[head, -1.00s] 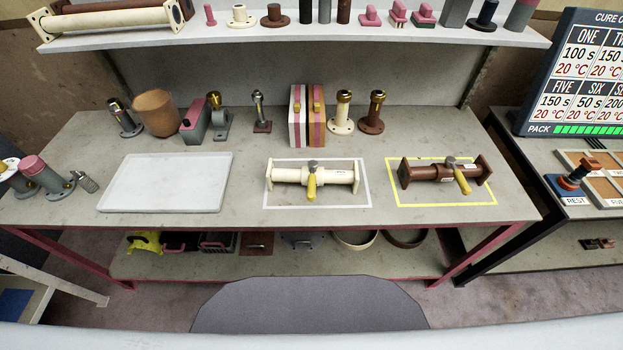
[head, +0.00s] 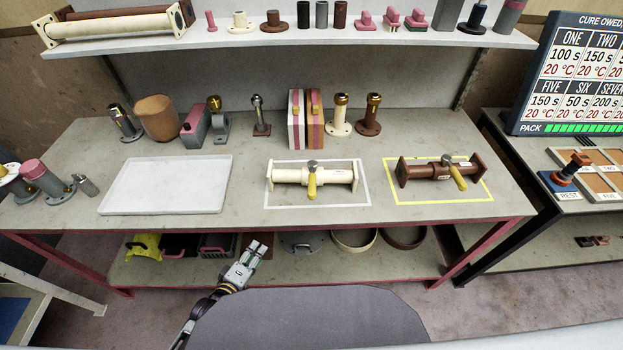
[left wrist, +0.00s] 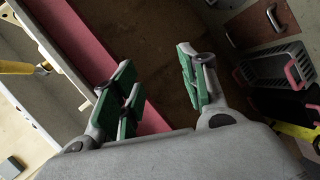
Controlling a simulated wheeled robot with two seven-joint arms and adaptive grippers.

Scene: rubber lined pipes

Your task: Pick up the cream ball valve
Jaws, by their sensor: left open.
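The cream ball valve (head: 290,176) lies on the bench top inside a white outlined rectangle, with its yellow handle (head: 312,187) pointing toward the front. My left gripper (head: 249,252) is in front of the bench, below and to the left of the valve and well apart from it. In the left wrist view my left gripper (left wrist: 162,90) has its green-padded fingers spread, with nothing between them. That view also shows a yellow handle (left wrist: 14,67) at the left edge. My right gripper is in neither view.
A brown valve (head: 420,172) lies in a yellow outline to the right. A white tray (head: 165,184) is to the left. Upright fittings and striped blocks (head: 297,120) stand behind. The bench's red front edge (head: 330,226) lies between my gripper and the top. A lower shelf (head: 390,262) holds several things.

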